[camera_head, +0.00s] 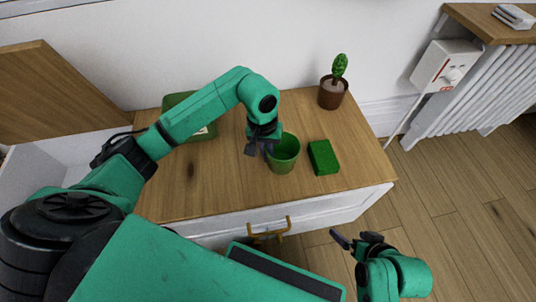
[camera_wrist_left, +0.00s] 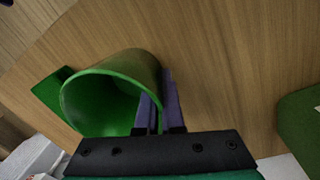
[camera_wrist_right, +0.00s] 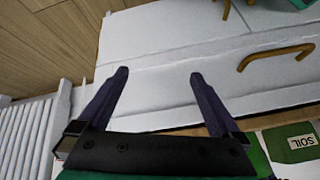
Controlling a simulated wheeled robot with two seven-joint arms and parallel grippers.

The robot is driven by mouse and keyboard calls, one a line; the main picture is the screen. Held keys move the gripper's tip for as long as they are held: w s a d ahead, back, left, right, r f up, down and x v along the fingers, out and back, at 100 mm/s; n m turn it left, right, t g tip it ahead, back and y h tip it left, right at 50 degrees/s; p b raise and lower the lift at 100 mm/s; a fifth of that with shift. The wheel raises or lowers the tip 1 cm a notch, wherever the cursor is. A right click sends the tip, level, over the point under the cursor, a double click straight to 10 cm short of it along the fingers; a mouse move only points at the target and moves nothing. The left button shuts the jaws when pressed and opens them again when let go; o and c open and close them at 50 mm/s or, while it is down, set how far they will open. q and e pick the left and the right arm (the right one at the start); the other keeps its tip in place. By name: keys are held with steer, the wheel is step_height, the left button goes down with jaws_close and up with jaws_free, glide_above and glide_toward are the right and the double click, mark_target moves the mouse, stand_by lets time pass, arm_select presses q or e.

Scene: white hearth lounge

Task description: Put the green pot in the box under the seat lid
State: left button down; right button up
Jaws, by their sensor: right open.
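The green pot (camera_head: 285,155) stands upright on the wooden bench top, and its open mouth shows in the left wrist view (camera_wrist_left: 125,75). My left gripper (camera_head: 263,148) reaches down at its left rim. Its fingers (camera_wrist_left: 159,105) are close together on the pot's wall, one inside and one outside. The seat lid (camera_head: 50,95) is a wooden panel raised at the far left. The white box (camera_head: 28,178) is below it, mostly hidden behind my left arm. My right gripper (camera_head: 357,242) is open and empty in front of the bench; its fingers also show in the right wrist view (camera_wrist_right: 157,90).
A green block (camera_head: 323,157) lies right of the pot. A potted cactus (camera_head: 332,92) stands at the back right. A green soil bag (camera_head: 178,100) lies behind my left arm. Brass handles (camera_head: 270,232) stick out from the bench front. A radiator (camera_head: 475,95) is at the right.

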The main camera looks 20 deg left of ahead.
arm_select(q)
steer(key=c, duration=1.1)
jaws_free()
steer(key=shift+o, duration=0.2)
arm_select(e)
steer(key=shift+w+a+f, duration=0.1)
steer(key=shift+a+f, duration=0.05)
steer(key=shift+a, duration=0.1)
arm_select(q)
step_height(320, 180, up, 12)
steer(key=a+p, duration=0.1)
steer(key=p, duration=0.1)
steer(key=shift+p, duration=0.4)
arm_select(e)
steer(key=s+d+r+g+h, duration=0.2)
steer(key=s+d+r+g, duration=0.1)
steer(key=s+d+r, duration=0.2)
steer(key=shift+d+r+m+g+h, duration=0.3)
steer(key=shift+d, duration=0.7)
arm_select(q)
steer(key=shift+s, duration=0.15)
